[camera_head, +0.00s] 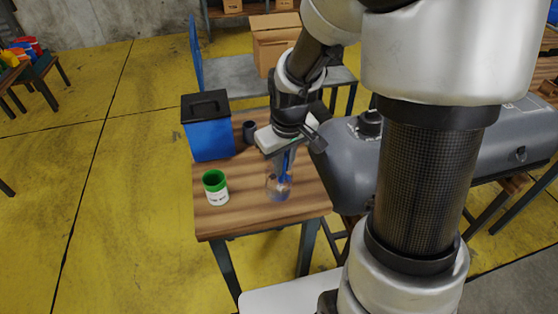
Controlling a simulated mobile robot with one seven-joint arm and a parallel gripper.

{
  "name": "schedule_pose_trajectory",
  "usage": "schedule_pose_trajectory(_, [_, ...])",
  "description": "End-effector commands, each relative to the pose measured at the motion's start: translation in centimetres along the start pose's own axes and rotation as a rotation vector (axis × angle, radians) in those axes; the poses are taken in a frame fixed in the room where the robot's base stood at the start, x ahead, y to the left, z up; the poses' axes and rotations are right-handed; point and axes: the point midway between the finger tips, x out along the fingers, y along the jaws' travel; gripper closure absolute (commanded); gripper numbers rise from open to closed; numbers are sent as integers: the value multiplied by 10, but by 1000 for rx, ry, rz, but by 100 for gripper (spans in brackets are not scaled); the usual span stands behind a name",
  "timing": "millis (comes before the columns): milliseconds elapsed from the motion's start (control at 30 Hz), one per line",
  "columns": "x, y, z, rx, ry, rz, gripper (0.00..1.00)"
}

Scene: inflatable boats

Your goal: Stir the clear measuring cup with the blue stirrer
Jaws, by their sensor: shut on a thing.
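The clear measuring cup (277,190) stands on the wooden table (260,213), right of the table's middle. My gripper (285,157) is above the cup, pointing down, and is shut on the blue stirrer (285,168). The stirrer hangs down and its lower part appears to be inside the cup. The cup's rim is partly hidden by the stirrer and my gripper. I cannot tell whether the stirrer touches the cup's wall or bottom.
A white container with a green top (216,188) stands left of the cup. A blue bin with a black lid (206,126) and a small dark cup (250,132) are at the table's back. A grey inflatable boat (352,165) lies just right of the table.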

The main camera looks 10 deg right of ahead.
Motion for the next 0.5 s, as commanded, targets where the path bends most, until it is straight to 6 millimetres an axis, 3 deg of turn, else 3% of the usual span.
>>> schedule_pose_trajectory(100, [2, 1, -9, -3, 2, 0, 100])
schedule_pose_trajectory(500, [1, 2, -11, -2, 2, 0, 100])
